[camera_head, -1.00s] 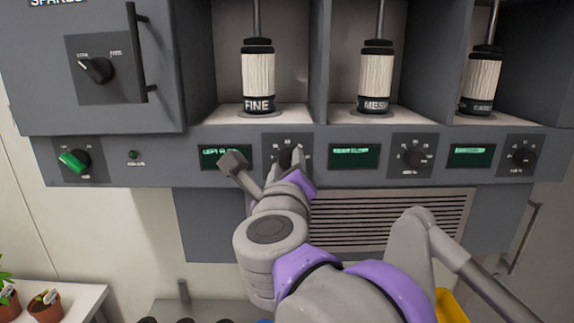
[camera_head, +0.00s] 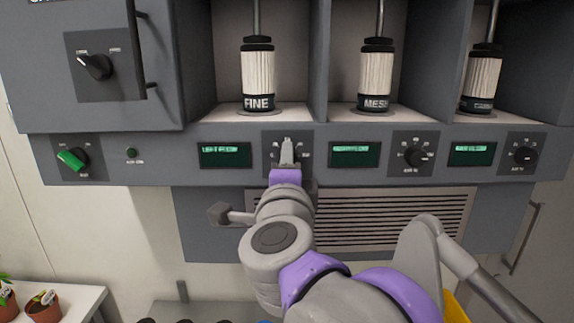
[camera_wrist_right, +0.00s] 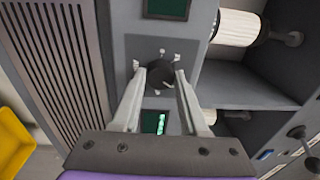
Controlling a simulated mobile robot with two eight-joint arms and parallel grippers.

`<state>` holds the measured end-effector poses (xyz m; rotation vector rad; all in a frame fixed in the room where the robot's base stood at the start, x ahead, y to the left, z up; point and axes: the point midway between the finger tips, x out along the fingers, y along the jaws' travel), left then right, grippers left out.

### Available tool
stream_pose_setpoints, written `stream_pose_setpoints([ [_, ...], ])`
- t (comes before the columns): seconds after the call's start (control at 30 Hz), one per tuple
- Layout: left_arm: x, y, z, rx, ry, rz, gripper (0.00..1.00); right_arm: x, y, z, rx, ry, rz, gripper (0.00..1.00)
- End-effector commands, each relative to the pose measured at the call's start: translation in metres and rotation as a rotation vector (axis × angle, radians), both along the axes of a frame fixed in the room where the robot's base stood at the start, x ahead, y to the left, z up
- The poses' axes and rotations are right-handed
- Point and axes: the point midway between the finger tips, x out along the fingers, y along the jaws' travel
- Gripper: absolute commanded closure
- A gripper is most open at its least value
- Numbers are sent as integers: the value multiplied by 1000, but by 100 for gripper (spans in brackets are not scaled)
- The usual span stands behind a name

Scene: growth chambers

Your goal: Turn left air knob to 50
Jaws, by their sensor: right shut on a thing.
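The left air knob is a round black knob (camera_wrist_right: 160,75) on a dark square plate (camera_wrist_right: 142,52), between the two fingers in the right wrist view. In the head view its plate (camera_head: 306,166) sits below the column marked FINE, and my gripper hides the knob. My right gripper (camera_head: 287,150) reaches up to it from below and is shut on it; the fingertips also show in the right wrist view (camera_wrist_right: 160,84). The green-lit display (camera_head: 223,155) left of the knob is too blurred to read. My left gripper is not in view.
Two more black knobs (camera_head: 416,156) (camera_head: 524,156) with displays stand to the right on the same panel. A green switch (camera_head: 73,160) is at the far left. A slatted vent (camera_head: 390,220) lies below. White cartridges (camera_head: 258,75) stand on the shelf above.

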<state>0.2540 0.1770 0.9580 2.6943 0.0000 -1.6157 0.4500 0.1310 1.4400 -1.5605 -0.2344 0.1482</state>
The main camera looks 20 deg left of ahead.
Motion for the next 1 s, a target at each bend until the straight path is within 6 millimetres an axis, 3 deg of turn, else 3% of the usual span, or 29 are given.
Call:
stream_pose_setpoints([
  [0.5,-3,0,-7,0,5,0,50,0,-1,-1,-409,-117,1,100],
  [1.0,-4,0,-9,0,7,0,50,0,-1,0,-558,-160,0,100],
])
